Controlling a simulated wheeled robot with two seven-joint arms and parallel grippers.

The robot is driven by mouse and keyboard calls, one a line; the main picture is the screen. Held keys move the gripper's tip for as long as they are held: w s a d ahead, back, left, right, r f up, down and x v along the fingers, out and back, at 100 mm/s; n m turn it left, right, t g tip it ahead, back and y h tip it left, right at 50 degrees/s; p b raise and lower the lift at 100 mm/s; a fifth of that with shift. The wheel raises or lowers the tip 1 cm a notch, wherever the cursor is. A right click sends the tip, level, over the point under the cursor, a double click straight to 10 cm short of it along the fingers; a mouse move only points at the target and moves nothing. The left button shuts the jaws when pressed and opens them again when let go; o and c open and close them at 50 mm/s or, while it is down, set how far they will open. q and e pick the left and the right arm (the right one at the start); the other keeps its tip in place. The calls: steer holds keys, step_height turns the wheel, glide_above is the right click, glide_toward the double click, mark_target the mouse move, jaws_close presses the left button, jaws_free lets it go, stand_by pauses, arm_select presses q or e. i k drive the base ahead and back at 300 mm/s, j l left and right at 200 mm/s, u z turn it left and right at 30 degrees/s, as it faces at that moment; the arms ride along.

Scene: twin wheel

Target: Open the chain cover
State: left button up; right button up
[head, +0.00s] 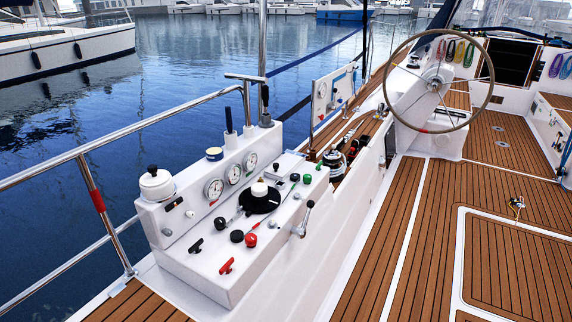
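No part is clearly marked as the chain cover, so I cannot tell which one it is. A white control console (205,262) stands in the left middle of the head view. On its top is a black round disc with a white knob (260,194). A white pot with a black knob (156,184) sits on its raised back ledge. A white panel (333,95) with small fittings stands upright behind the console. Neither of my grippers is in view, and nothing is being held.
A steering wheel (438,82) on a white pedestal stands at the upper right. A metal guard rail (120,136) runs along the left, beside the water. The console carries gauges (232,173), a red lever (227,265) and a side crank (303,219). The teak deck (395,240) at right is largely clear.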

mark_target(284, 164)
steer(key=l+u, duration=0.15)
steer(key=l, duration=0.25)
steer(key=i+l+u, duration=0.1)
steer(key=l, duration=0.35)
steer(key=i+l+u, duration=0.5)
steer(key=l, duration=0.2)
steer(key=l+u, duration=0.25)
steer(key=l, duration=0.15)
steer(key=i+l+u, duration=0.1)
steer(key=l+u, duration=0.15)
steer(key=l, duration=0.2)
